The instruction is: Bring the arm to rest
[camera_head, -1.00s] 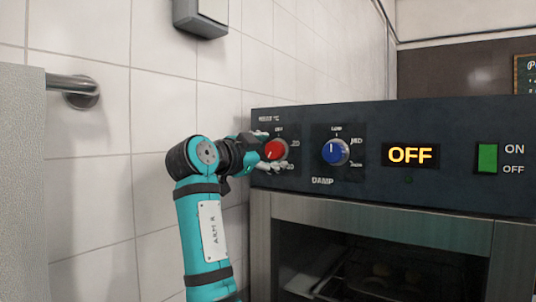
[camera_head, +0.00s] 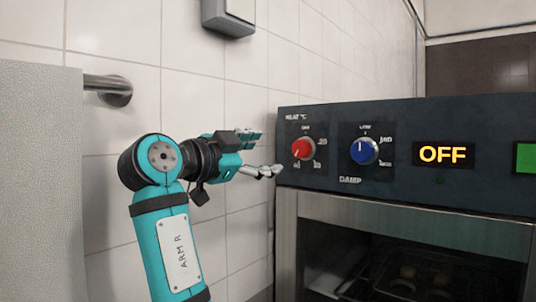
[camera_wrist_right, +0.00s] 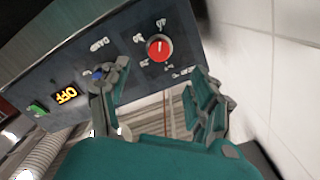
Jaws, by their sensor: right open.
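My right arm, teal with black joints and marked "ARM R", stands in front of the tiled wall in the head view. Its right gripper (camera_head: 262,152) is open and empty, just left of the oven's control panel and apart from the red heat knob (camera_head: 303,149). In the right wrist view the open fingers (camera_wrist_right: 160,95) spread below the red knob (camera_wrist_right: 159,47), with nothing between them. One finger partly covers the blue damp knob (camera_wrist_right: 99,73) there. My left gripper is not in view.
The oven's dark control panel (camera_head: 400,187) holds the blue knob (camera_head: 364,151), a lit "OFF" display (camera_head: 442,154) and a green switch (camera_head: 525,157). A metal rail (camera_head: 108,88) and a grey wall box (camera_head: 229,15) are at the left. Bare tiled wall lies behind the arm.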

